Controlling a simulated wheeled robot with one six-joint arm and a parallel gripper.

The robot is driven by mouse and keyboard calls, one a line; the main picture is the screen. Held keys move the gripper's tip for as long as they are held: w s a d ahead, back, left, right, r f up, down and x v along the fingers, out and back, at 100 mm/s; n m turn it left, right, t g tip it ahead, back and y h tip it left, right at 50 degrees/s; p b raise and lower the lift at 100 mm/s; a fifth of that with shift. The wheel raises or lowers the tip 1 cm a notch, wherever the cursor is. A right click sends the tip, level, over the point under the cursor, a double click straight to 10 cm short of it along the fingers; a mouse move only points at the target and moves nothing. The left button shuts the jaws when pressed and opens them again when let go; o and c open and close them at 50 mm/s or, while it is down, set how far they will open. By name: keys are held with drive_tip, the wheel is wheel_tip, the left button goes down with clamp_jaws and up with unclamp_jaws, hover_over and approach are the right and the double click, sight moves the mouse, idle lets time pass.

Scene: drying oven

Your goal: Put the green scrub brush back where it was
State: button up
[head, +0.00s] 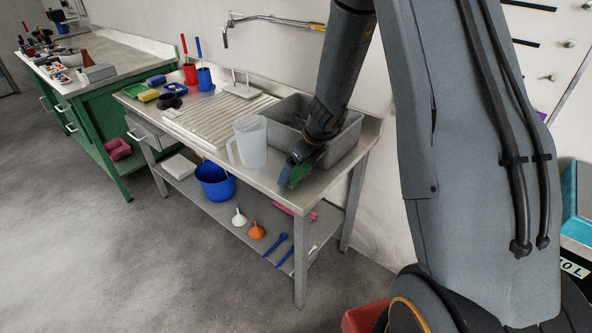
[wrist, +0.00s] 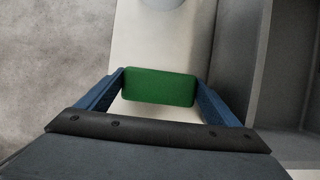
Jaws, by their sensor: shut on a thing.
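The green scrub brush (wrist: 160,86) shows in the wrist view as a green block between the two blue fingers of my gripper (wrist: 160,88). The gripper is shut on it, one finger at each end. In the head view the brush (head: 299,175) is partly hidden by my gripper (head: 290,170), over the front right part of the steel sink table (head: 265,180), beside the sink basin. I cannot tell whether the brush touches the table top.
A translucent jug (head: 250,142) stands just left of my gripper. The grey sink basin (head: 350,135) lies behind and right. A ribbed drainboard (head: 205,125), a yellow sponge (head: 148,95), and red (head: 190,73) and blue (head: 205,78) cups are further left. The shelf below holds a blue bucket (head: 215,182).

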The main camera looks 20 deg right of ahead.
drive_tip(key=shift+f, duration=0.15)
drive_tip(key=o, duration=0.8)
drive_tip(key=p+v, duration=0.1)
drive_tip(key=v, duration=1.1)
drive_tip(key=s+a+r+n+h, duration=0.1)
drive_tip(key=s+n, duration=0.6)
drive_tip(key=n, duration=0.2)
drive_tip(key=s+a+r+n+g+h, duration=0.1)
drive_tip(key=s+n, duration=0.6)
drive_tip(key=n, duration=0.3)
drive_tip(key=s+a+r+n+g, duration=0.1)
drive_tip(key=s+r+n, duration=0.1)
drive_tip(key=s+n, duration=0.5)
drive_tip(key=shift+s+n+h, duration=0.15)
drive_tip(key=shift+n+h, duration=0.25)
drive_tip(key=shift+n, duration=1)
